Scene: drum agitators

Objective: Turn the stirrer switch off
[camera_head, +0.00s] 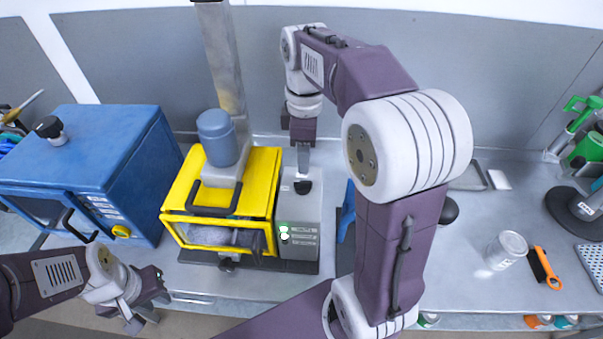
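The drum stirrer is a yellow box (265,175) with a blue motor (217,138) on a metal column. A grey control box (300,222) is attached at its right. Two small green-white lights (284,232) show on the control box's front. A black switch (303,187) sits on its top. My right gripper (304,168) points down with its fingertips right above the black switch; its fingers look together, and whether they touch the switch is hard to tell. My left gripper (146,310) is low at the left, in front of the bench edge, away from the stirrer; its finger opening is unclear.
A blue box machine (95,165) with a black knob stands left of the stirrer. My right arm hides part of the bench and a blue object (345,215). A metal can (507,248) and an orange-handled brush (545,268) lie at right. Bench between is mostly free.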

